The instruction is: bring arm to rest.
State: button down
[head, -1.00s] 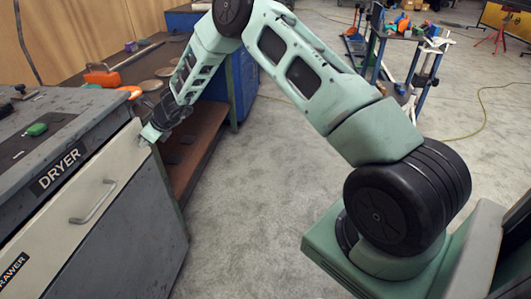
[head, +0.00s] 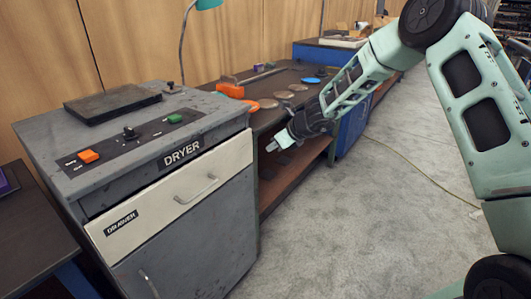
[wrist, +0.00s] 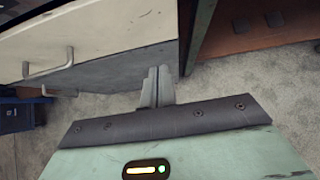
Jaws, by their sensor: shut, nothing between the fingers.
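My gripper (head: 273,146) is at the end of my pale green arm in the head view, just right of the upper right corner of the grey dryer cabinet (head: 215,240). In the wrist view my gripper's fingers (wrist: 157,88) are together with nothing between them. They point towards the dryer's grey side and the floor. It cannot be told from these views how far the fingertips are from the cabinet.
The dryer's white drawer (head: 165,193) looks shut, with a metal handle (head: 196,189). A workbench (head: 285,100) with flat discs and an orange object (head: 231,90) stands behind. A blue cabinet (head: 352,124) is farther back. Grey floor (head: 370,210) lies open at the right.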

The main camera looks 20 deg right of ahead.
jog(key=s+a+r+n+g+p, duration=0.1)
jog(key=s+a+r+n+g, duration=0.1)
jog(key=s+a+r+n, duration=0.4)
jog(key=s+a+r+n+g+y, duration=0.1)
jog(key=s+a+n, duration=0.4)
jog(key=s, duration=0.3)
jog(key=s+a+r+n+g+p, duration=0.1)
jog(key=s+a+r+n+g, duration=0.1)
jog(key=s+a+r+n, duration=0.4)
jog(key=s+n+g+h, duration=0.2)
jog(key=s+n, duration=0.9)
jog(key=s, duration=0.7)
jog(key=s+d+r+n+h+p, duration=0.1)
jog(key=s+d+n+h, duration=0.2)
jog(key=s+d+n, duration=0.2)
jog(key=s+n, duration=0.3)
jog(key=s, duration=0.1)
jog(key=shift+s+d+n+h, duration=0.2)
jog(key=shift+d+n+h, duration=0.1)
jog(key=shift+d, duration=0.05)
